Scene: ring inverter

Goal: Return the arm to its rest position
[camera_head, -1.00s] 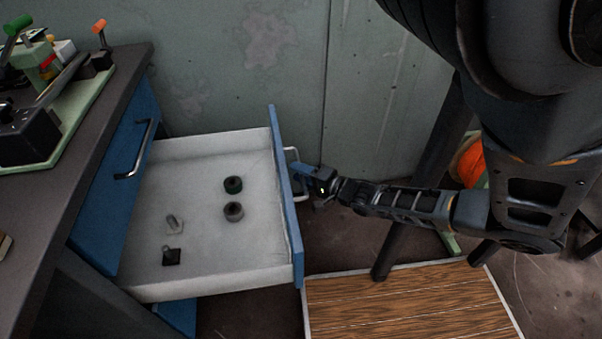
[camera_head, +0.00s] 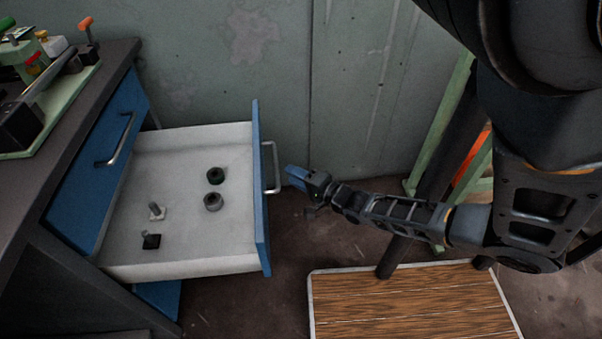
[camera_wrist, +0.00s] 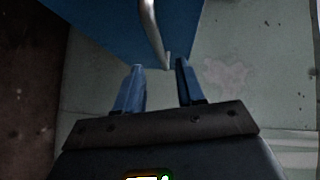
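My gripper (camera_head: 296,177) is at the end of my arm, just right of the open drawer's metal handle (camera_head: 271,167) and apart from it. In the wrist view its two blue fingers (camera_wrist: 156,86) are spread with nothing between them. The handle (camera_wrist: 152,30) shows ahead of the fingertips on the blue drawer front (camera_wrist: 100,20). My arm reaches in from the right side of the head view.
A dark workbench (camera_head: 60,130) stands left. A wooden board (camera_head: 410,305) lies on the floor. The wall is close behind.

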